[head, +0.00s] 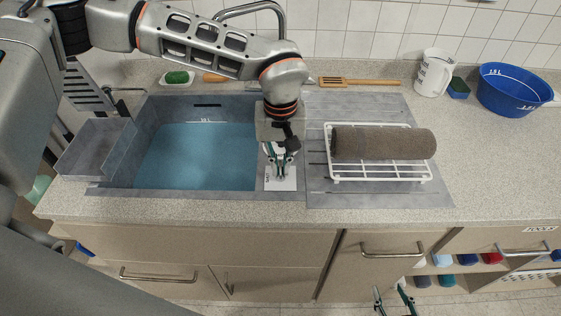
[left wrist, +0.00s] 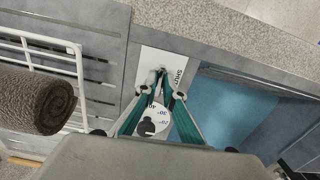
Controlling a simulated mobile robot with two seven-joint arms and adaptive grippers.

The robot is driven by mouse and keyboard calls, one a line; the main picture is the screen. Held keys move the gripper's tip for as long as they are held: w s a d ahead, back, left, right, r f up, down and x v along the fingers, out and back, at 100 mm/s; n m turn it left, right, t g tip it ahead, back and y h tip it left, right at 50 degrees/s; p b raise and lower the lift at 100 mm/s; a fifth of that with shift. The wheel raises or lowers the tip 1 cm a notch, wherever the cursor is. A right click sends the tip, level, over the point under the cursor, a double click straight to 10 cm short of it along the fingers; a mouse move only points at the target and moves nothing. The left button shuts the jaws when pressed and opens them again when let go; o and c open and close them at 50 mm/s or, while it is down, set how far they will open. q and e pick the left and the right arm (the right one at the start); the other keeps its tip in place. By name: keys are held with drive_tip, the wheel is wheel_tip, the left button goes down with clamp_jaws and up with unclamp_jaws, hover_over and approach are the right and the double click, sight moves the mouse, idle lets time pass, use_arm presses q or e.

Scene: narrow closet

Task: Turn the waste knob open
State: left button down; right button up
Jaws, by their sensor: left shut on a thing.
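A white plate (head: 271,184) lies on the grey strip between the sink basin and the drainer. In the left wrist view the plate (left wrist: 149,60) carries the word SHUT. My left gripper (head: 281,172) points down over it. In the left wrist view my left gripper (left wrist: 161,82) has its fingertips close together on the waste knob, which they largely hide. A white disc with numbers (left wrist: 156,118) shows between the fingers. The knob's exact angle cannot be told. My right gripper (head: 393,301) is low in front of the cabinet, its fingers apart and empty.
The basin (head: 200,155) left of the plate holds blue water. A white wire rack (head: 375,175) with a rolled brown mat (head: 385,143) stands right of it. A white jug (head: 434,73) and blue tub (head: 513,90) stand farther right. The front counter edge is clear.

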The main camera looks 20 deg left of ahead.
sight(281, 169)
use_arm(q)
drive_tip(key=shift+m, duration=0.4)
drive_tip(key=c, duration=2.2)
unclamp_jaws()
drive_tip(key=shift+o, duration=0.2)
wheel_tip(281, 169, up, 12)
